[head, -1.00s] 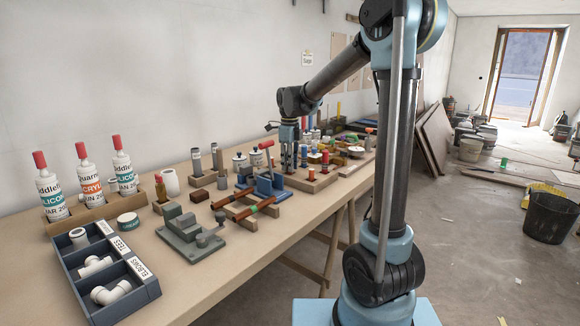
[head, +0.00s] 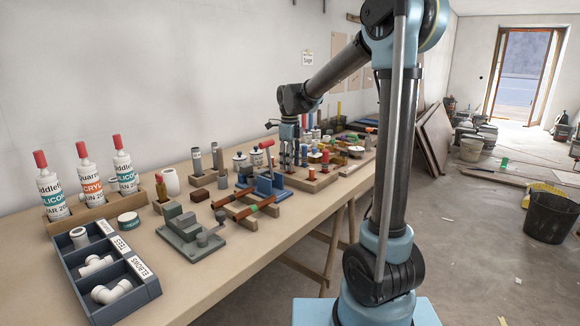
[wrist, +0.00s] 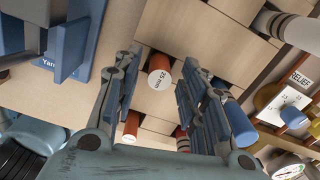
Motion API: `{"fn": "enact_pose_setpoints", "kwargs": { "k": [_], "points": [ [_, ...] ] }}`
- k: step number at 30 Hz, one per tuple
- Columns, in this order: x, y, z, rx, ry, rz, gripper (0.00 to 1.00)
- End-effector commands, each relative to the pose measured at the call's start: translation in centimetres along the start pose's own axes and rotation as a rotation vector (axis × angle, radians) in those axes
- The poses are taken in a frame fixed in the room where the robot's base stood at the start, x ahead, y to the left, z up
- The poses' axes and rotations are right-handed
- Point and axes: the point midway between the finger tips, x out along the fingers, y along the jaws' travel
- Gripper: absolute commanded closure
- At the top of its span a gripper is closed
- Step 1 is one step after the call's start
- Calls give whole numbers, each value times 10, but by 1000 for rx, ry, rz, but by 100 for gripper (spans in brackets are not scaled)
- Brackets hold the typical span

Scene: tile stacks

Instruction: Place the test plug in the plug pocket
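My gripper (wrist: 160,62) is open in the wrist view, with its two fingers wide apart and nothing held. An orange cylinder with a pale top marked "25 mm" (wrist: 160,77) stands beyond the gap between the fingertips, in a compartment of a wooden tray (wrist: 187,32). It looks like a plug, but I cannot confirm it is the test plug. A second orange cylinder (wrist: 131,126) shows lower down between the fingers. In the head view my gripper (head: 289,148) is above the tray (head: 318,183) of small coloured cylinders. I cannot pick out the plug pocket for certain.
A blue stand (wrist: 70,45) is left of the fingers, and a blue cylinder (wrist: 240,122) is close to the right finger. A dial gauge (wrist: 287,166) is at the lower right. The bench front holds a grey fixture (head: 190,238) and a fittings bin (head: 145,292).

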Motion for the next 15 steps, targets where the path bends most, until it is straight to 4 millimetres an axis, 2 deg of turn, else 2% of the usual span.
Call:
{"fn": "enact_pose_setpoints", "kwargs": {
  "k": [15],
  "points": [
    [-88, 0, 0, 0, 0, 0, 61]
  ]
}}
